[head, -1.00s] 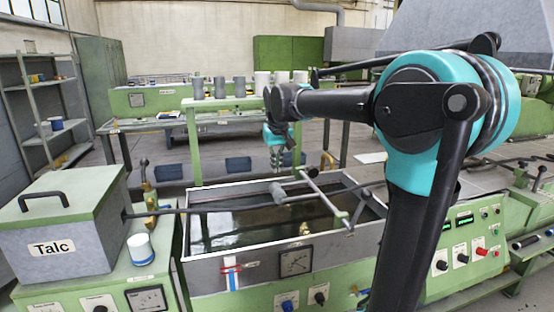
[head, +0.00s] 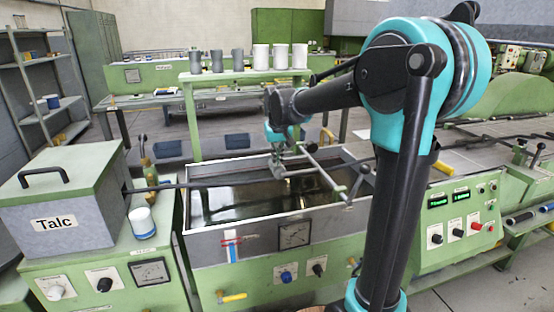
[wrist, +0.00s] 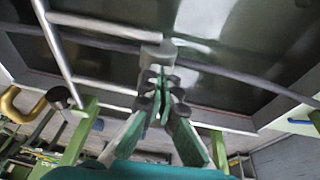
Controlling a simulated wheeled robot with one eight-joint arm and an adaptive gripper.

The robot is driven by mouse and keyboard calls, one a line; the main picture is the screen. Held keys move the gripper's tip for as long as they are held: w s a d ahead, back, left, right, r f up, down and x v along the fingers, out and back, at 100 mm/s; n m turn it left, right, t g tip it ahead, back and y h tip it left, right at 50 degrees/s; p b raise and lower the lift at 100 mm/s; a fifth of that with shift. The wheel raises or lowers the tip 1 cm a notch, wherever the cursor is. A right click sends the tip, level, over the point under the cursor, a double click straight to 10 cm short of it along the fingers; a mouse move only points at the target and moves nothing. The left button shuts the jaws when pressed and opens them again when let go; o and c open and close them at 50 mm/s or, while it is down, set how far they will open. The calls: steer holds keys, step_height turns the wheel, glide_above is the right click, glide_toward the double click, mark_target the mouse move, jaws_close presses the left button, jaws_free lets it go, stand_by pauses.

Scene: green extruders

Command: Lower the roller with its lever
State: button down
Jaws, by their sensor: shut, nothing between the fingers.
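A tank of dark liquid (head: 232,205) with a grey rim stands in the middle of the head view. My gripper (head: 281,160) is over the tank at the roller's left end.
A grey Talc box (head: 75,215) with a handle stands left of the tank, beside a white-and-blue cup (head: 142,223). A control panel (head: 462,222) is at the right. A green rack (head: 222,78) carrying several cups stands behind the tank.

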steer(key=shift+f, duration=0.1)
steer(key=shift+s+a+f+h, duration=0.1)
steer(key=shift+a+f+h, duration=0.2)
steer(key=shift+f, duration=0.15)
step_height(320, 180, down, 11)
steer(key=n+t+h, duration=0.1)
steer(key=h, duration=0.5)
steer(key=shift+d+t, duration=0.4)
steer(key=shift+d, duration=0.05)
steer(key=shift+f, duration=0.1)
